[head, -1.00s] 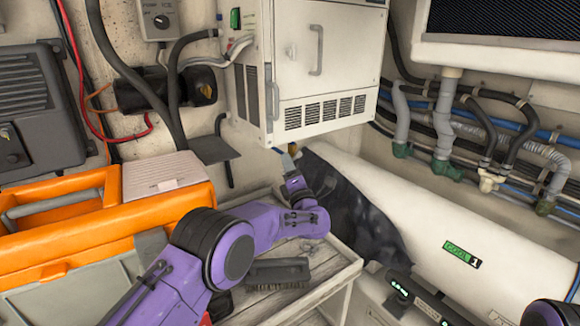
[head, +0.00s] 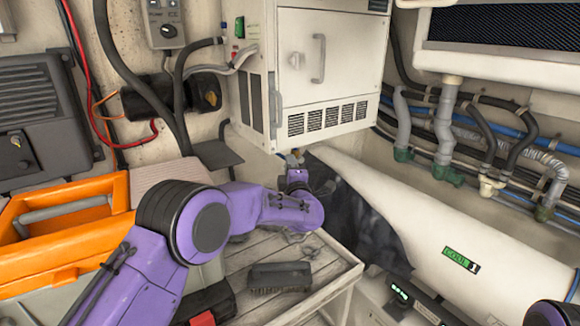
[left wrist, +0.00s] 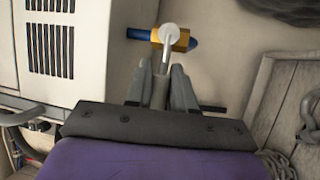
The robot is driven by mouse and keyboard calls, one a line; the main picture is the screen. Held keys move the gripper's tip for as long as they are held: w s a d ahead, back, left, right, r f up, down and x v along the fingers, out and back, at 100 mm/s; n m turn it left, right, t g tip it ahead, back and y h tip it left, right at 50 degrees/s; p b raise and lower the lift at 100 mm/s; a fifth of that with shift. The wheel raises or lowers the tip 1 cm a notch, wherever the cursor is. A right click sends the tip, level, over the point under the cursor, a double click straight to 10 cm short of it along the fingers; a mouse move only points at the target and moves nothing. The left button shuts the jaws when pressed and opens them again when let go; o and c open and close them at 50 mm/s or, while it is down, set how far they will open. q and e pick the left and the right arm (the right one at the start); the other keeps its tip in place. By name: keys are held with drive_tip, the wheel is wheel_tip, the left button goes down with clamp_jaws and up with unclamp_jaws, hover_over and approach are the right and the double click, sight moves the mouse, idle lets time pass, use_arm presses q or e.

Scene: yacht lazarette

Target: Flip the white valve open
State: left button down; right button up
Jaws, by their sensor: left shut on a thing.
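The white valve handle (left wrist: 168,38) shows in the left wrist view, with a round white top and a thin stem. It sits at a brass valve body (left wrist: 181,41) on a blue pipe (left wrist: 138,34). My left gripper (left wrist: 161,72) is shut on the handle's lower part, between its grey fingers. In the head view my left gripper (head: 294,161) is small, below the white cabinet, and the valve is largely hidden there. My right gripper is not in view.
The white cabinet (head: 328,70) hangs just above the gripper. A white cylinder (head: 410,210) runs along the right. A wooden bench (head: 330,268) with a dark brush (head: 280,276) lies below my arm. An orange toolbox (head: 60,235) stands at left.

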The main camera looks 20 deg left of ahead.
use_arm(q)
drive_tip(key=c, duration=1.2)
unclamp_jaws()
drive_tip(key=shift+r, duration=0.1)
drive_tip(key=shift+o, duration=0.7)
drive_tip(key=shift+w+d, duration=0.1)
drive_tip(key=shift+d, duration=0.05)
drive_tip(key=b+v, duration=0.4)
drive_tip(key=v, duration=0.6)
drive_tip(key=shift+s, duration=0.25)
drive_tip(key=shift+d, duration=0.1)
